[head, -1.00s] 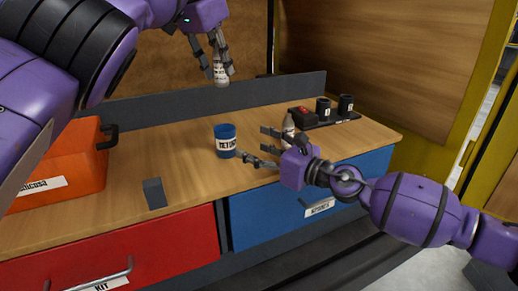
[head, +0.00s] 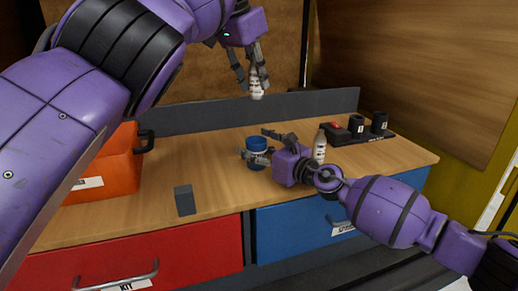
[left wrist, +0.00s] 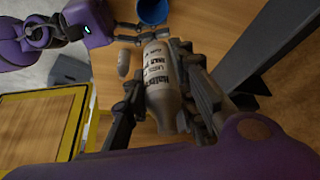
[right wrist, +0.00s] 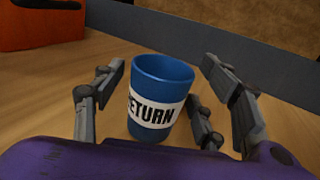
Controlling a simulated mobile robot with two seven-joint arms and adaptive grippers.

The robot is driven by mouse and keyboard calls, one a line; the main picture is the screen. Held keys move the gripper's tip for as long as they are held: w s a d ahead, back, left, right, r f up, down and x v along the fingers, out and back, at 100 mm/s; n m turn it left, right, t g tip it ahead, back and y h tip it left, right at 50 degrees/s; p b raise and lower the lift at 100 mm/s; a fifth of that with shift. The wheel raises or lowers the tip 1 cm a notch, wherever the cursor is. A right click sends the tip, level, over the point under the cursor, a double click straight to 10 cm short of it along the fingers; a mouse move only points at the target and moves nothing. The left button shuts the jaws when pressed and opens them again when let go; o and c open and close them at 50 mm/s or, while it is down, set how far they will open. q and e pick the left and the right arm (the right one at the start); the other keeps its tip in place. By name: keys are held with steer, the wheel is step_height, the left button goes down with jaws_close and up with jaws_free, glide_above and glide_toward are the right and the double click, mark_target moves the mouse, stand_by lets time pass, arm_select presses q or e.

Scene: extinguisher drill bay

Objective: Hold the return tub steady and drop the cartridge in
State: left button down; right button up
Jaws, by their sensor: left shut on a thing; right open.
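The blue return tub (head: 256,146) with a white "RETURN" band stands upright on the wooden bench; it shows whole in the right wrist view (right wrist: 162,92). My right gripper (head: 262,146) is open, with its fingers on either side of the tub and gaps visible in the right wrist view (right wrist: 165,85). My left gripper (head: 254,82) is shut on a white labelled cartridge (head: 257,89), held in the air above and behind the tub. The cartridge fills the middle of the left wrist view (left wrist: 160,85), its label partly hidden by the fingers.
A second white bottle (head: 320,147) stands behind my right wrist. A black holder with dark cups (head: 379,122) is at the back right. A low grey ledge (head: 200,120) runs along the back.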

mark_target(256, 92)
steer(key=shift+c, duration=0.5)
steer(key=c, duration=1.3)
arm_select(q)
steer(key=shift+f, duration=2.1)
steer(key=c, duration=1.4)
jaws_free()
steer(key=shift+r, duration=0.1)
steer(key=shift+o, duration=0.2)
steer(key=shift+r, duration=0.1)
steer(key=v, duration=1.1)
steer(key=shift+s+r, duration=0.15)
steer(key=shift+r, duration=0.2)
steer(key=shift+a, duration=0.1)
